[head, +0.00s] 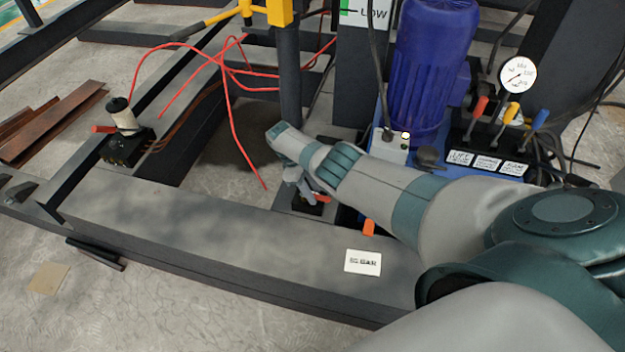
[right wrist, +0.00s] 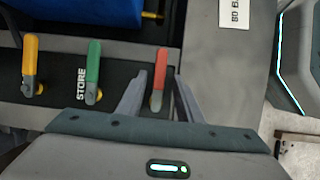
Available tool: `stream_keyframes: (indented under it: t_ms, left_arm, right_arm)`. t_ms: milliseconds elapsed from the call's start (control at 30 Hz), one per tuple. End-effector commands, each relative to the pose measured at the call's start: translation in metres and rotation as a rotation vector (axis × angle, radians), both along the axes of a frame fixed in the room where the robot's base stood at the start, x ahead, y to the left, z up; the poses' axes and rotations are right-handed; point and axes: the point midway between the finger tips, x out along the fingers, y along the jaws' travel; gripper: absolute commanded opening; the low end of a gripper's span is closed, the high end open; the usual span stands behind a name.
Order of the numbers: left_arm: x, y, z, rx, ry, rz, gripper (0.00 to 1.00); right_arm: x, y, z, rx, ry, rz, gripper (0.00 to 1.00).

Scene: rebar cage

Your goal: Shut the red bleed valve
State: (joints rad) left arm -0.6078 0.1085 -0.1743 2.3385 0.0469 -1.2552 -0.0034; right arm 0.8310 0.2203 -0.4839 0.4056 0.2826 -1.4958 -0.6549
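In the right wrist view three lever handles stand in a row on a dark block. The red bleed valve handle (right wrist: 159,76) is the rightmost, with a green handle (right wrist: 93,66) and an orange-yellow handle (right wrist: 30,62) to its left. My right gripper (right wrist: 160,88) is open, with one finger on each side of the red handle; I cannot tell whether either finger touches it. In the head view my right gripper (head: 308,188) points down at the block, and a bit of red (head: 322,198) shows beside its fingers. My arm hides most of the block. My left gripper is out of view.
A blue pump motor (head: 432,65), a pressure gauge (head: 517,75) and several labelled levers (head: 511,113) stand behind my right arm. A dark beam (head: 220,225) with a white BAR label (head: 363,262) runs in front. Red hoses (head: 232,110) hang at the left.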

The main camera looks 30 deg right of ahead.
Motion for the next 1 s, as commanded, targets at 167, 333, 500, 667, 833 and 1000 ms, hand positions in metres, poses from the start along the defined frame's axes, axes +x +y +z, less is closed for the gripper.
stream_keyframes:
  t_ms: [167,333,500,667,833,1000]
  left_arm:
    - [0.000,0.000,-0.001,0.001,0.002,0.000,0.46]
    - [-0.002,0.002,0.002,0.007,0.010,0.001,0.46]
    - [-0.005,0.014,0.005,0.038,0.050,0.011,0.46]
    - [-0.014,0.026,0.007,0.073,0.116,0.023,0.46]
    - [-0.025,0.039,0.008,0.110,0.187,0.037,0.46]
    - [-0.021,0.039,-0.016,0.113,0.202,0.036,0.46]
  right_arm:
    - [0.001,0.000,0.001,0.000,-0.001,0.001,0.33]
    - [0.003,0.002,0.007,0.000,-0.002,0.002,0.33]
    - [0.008,0.006,0.025,0.001,-0.004,0.002,0.33]
    - [0.016,0.013,0.050,0.001,-0.004,0.003,0.33]
    - [0.027,0.021,0.082,0.001,-0.004,0.003,0.33]
    - [0.037,0.029,0.113,0.000,-0.004,0.002,0.33]
